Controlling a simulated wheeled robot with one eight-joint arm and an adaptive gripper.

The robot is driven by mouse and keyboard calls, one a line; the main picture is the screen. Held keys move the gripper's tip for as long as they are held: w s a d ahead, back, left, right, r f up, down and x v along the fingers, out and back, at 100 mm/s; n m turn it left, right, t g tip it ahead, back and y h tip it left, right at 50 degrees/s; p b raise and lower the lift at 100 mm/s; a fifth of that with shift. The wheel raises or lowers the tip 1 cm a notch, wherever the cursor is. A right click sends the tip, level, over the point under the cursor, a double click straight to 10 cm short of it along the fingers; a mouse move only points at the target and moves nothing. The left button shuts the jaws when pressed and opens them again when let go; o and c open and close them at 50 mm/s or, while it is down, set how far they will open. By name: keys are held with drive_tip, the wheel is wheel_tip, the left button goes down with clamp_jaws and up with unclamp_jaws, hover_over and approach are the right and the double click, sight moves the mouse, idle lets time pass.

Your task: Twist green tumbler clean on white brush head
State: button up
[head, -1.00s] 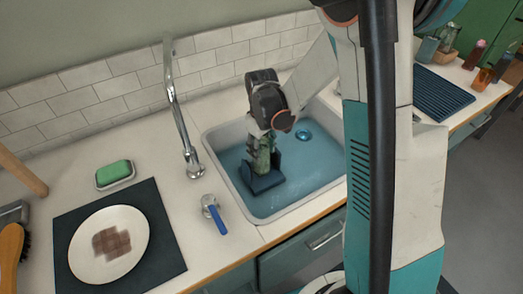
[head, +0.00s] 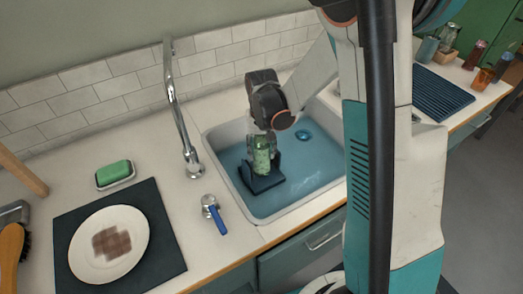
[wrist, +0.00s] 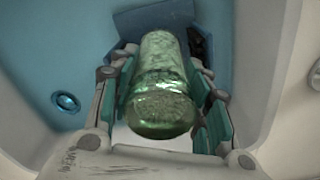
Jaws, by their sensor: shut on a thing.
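The green tumbler (head: 262,155) is in my gripper (head: 262,146) over the sink. In the wrist view the tumbler (wrist: 160,85) shows as wet-looking green glass, its base toward the camera, with the finger pads of my gripper (wrist: 165,95) on both sides. A dark blue stand (head: 262,183) is in the sink, below and behind the tumbler. The stand also shows in the wrist view (wrist: 140,22). The white brush head is hidden from both views, so I cannot tell whether the tumbler is around it.
The sink (head: 225,140) holds bluish water and a blue drain (head: 303,134). A plate (head: 80,255) lies on a dark mat (head: 165,245), near a green sponge (head: 114,173). A ribbed mat (head: 443,92) is at right.

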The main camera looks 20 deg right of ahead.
wheel_tip(320, 180, up, 16)
drive_tip(key=p, duration=1.1)
idle(0.5)
drive_tip(key=shift+r, duration=0.1)
